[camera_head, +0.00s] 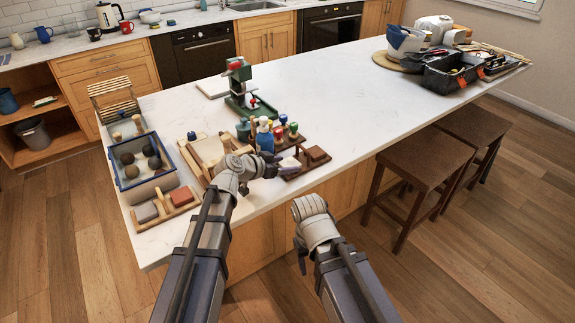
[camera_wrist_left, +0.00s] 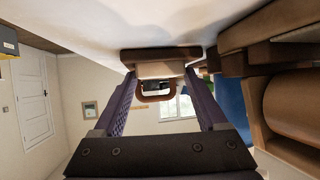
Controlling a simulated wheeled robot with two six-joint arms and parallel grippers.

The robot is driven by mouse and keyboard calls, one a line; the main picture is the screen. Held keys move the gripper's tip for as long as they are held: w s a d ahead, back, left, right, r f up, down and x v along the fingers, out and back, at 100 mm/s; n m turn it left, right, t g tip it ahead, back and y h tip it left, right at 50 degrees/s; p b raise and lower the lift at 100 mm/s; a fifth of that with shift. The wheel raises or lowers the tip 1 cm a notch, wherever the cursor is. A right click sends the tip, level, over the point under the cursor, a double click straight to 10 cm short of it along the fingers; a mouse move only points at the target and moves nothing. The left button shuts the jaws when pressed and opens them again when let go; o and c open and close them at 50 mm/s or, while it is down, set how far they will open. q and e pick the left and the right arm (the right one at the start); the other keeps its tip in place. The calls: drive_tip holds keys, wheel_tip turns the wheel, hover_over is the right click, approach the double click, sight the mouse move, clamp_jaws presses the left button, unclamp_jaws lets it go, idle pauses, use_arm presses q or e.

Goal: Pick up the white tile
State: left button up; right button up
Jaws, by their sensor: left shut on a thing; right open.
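The white tile (camera_head: 290,162) shows as a small pale block at the brown wooden board (camera_head: 300,168) near the counter's front edge. My left gripper (camera_head: 275,169) reaches it from the left, over the counter. In the left wrist view, the two dark fingers of my left gripper (camera_wrist_left: 162,92) close on the pale tile (camera_wrist_left: 160,70), with a brown board edge beyond it. I cannot tell whether the tile touches the board. My right gripper (camera_head: 301,262) is off the counter's front edge, apart from everything, its fingers mostly hidden by its own wrist.
A brown block (camera_head: 316,154) sits right of the tile. Several colored-top bottles (camera_head: 283,121) and a blue bottle (camera_head: 264,137) stand behind it. A green press (camera_head: 240,85) is further back. A blue tray (camera_head: 133,178) lies at left. The counter's middle (camera_head: 345,105) is clear. Stools (camera_head: 425,160) stand right.

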use_arm(q)
drive_tip(key=shift+r, duration=0.1)
use_arm(e)
drive_tip(key=shift+r, duration=0.1)
wheel_tip(320, 180, up, 10)
drive_tip(key=p, duration=1)
drive_tip(key=shift+c, duration=0.5)
use_arm(q)
wheel_tip(320, 180, up, 10)
